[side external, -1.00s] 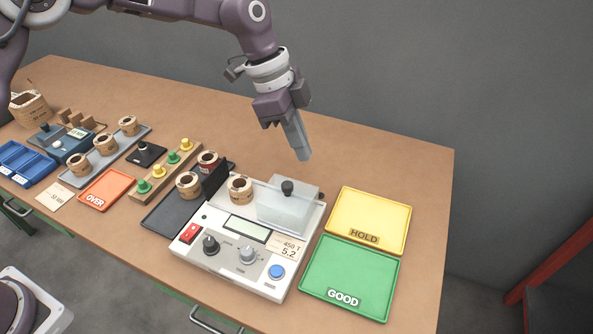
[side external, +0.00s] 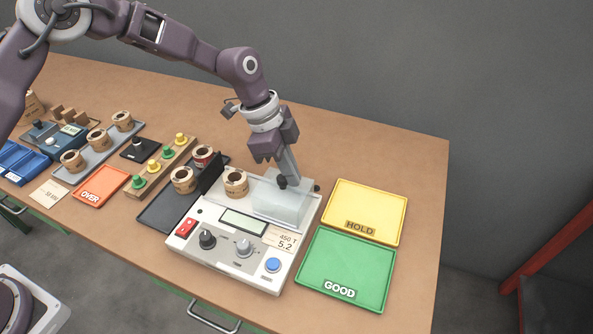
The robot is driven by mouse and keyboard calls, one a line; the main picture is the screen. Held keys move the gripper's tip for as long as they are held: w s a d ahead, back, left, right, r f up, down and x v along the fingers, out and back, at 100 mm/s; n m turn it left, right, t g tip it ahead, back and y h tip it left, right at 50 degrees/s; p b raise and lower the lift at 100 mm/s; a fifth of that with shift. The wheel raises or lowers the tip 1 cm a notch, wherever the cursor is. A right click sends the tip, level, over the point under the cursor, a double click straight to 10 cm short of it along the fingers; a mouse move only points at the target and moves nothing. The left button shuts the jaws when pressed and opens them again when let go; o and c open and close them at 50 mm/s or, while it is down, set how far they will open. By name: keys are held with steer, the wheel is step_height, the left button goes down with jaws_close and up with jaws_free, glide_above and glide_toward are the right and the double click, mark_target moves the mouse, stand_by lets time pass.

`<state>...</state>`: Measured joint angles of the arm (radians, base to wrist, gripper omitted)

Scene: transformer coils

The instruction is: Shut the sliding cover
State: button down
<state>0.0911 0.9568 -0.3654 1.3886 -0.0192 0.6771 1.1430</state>
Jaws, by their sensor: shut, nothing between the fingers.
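The sliding cover (side external: 275,208) is a clear box-like hood on the right part of the white tester (side external: 216,254). Its black knob (side external: 282,182) stands on top. A copper-brown coil (side external: 236,184) sits on the tester to the left of the cover, outside it, beside an upright black plate (side external: 212,172). My gripper (side external: 294,180) is shut and empty, pointing down. Its fingertips are just right of the knob; I cannot tell whether they touch it.
A yellow HOLD tray (side external: 365,208) and a green GOOD tray (side external: 346,268) lie right of the tester. A dark tray (side external: 165,212) with coils, a wooden peg block (side external: 160,168) and an orange OVER tray (side external: 100,186) lie left. The table behind the tester is clear.

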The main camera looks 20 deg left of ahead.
steer(key=shift+a, duration=0.1)
steer(key=a, duration=1.4)
steer(key=shift+f, duration=0.1)
step_height(320, 180, up, 10)
steer(key=d, duration=0.2)
steer(key=s+a+r+n+t+y, duration=0.1)
steer(key=s+a+r+n+y, duration=0.15)
steer(key=s+r, duration=0.35)
steer(key=s+a+r+n+t+y, duration=0.1)
steer(key=s+a+r+n, duration=0.1)
steer(key=s+r+n, duration=0.45)
steer(key=s+a+n+t, duration=0.1)
steer(key=s+a+n, duration=0.1)
steer(key=s, duration=0.7)
steer(key=s+a+f+n+t, duration=0.1)
steer(key=s+n, duration=0.4)
steer(key=s, duration=0.5)
steer(key=shift+a+t, duration=0.5)
steer(key=shift+a, duration=0.2)
